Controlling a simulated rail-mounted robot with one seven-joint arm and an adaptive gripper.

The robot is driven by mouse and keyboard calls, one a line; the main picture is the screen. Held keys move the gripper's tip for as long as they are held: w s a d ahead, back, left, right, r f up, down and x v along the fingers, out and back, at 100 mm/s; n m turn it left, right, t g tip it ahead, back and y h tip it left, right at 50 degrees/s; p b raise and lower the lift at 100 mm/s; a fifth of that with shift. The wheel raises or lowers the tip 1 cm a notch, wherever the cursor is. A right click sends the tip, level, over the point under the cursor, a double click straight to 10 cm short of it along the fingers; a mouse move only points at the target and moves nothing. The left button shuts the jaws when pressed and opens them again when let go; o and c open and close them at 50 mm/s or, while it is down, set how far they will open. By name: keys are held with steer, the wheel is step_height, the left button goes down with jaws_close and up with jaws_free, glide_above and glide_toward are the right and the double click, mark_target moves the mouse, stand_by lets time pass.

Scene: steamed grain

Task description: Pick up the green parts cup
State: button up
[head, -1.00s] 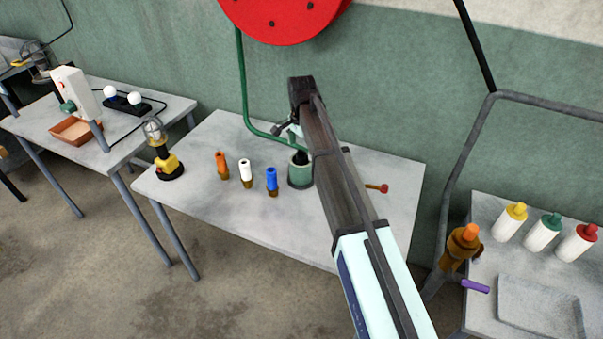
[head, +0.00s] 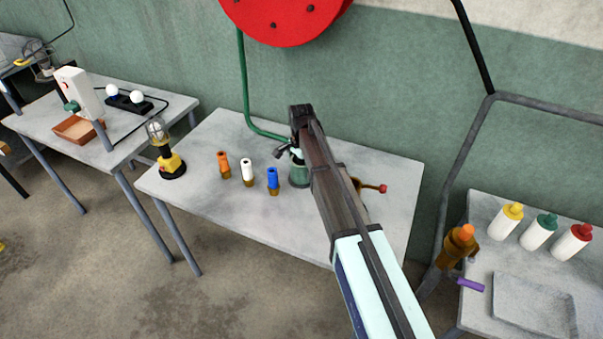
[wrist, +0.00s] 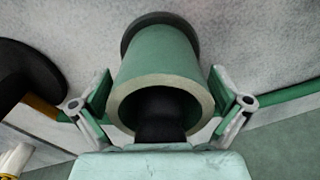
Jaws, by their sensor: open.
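The green parts cup (head: 299,178) stands on the middle table, partly hidden behind my arm. In the wrist view the cup (wrist: 160,62) shows a pale rim, a dark base and something dark inside its mouth. My gripper (wrist: 160,92) is open, with one finger on each side of the cup near its rim. Small gaps seem to show between fingers and cup, but I cannot tell whether either touches. In the head view my gripper (head: 293,157) is just above the cup, its fingers partly hidden.
Orange (head: 223,165), white (head: 247,169) and blue (head: 272,178) topped pieces stand left of the cup. A yellow caged lamp (head: 170,162) is farther left. A red-knobbed part (head: 376,187) lies to the right. A green pipe (head: 246,95) runs behind. The table's front is clear.

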steer(key=c, duration=1.5)
steer(key=shift+r, duration=0.15)
